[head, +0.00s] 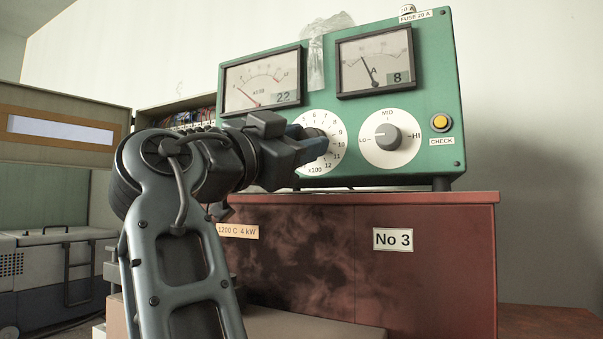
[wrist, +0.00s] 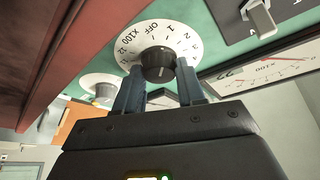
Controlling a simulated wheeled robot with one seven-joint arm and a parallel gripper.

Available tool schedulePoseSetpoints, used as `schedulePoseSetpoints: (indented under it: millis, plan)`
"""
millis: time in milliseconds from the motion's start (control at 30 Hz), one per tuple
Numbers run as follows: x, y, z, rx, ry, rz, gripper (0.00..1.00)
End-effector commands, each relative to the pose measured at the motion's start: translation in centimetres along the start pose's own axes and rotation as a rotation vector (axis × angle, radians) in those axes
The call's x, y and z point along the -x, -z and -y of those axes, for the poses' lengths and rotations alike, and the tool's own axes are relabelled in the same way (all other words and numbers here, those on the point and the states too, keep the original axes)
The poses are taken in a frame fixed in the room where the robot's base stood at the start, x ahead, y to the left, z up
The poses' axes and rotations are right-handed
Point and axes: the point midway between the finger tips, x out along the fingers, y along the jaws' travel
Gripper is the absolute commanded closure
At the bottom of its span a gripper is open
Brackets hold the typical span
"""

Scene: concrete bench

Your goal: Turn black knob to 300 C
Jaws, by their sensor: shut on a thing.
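The black knob (wrist: 158,63) sits at the centre of a white round dial (wrist: 150,34) marked with numbers, OFF and x100. In the wrist view the dial appears turned over, with OFF and x100 toward the top. My gripper (wrist: 160,68) has one blue-grey finger on each side of the knob and is shut on it. In the head view my gripper (head: 303,133) reaches the dial (head: 333,120) from the left and hides most of the knob and the dial's left part. I cannot tell which number the knob points to.
The green panel (head: 290,115) also bears two meters (head: 262,82) (head: 376,60), a grey LO-MID-HI knob (head: 387,136) to the right and a yellow CHECK button (head: 440,122). It stands on a reddish-brown box (head: 440,270). An open box with wiring (head: 180,115) is behind my arm.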

Motion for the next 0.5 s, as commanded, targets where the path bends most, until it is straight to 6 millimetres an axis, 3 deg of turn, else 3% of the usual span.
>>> schedulePoseSetpoints:
  millis: [500]
  plan:
    - [-0.05, -0.01, 0.20, -0.442, -0.193, 0.022, 0.92]
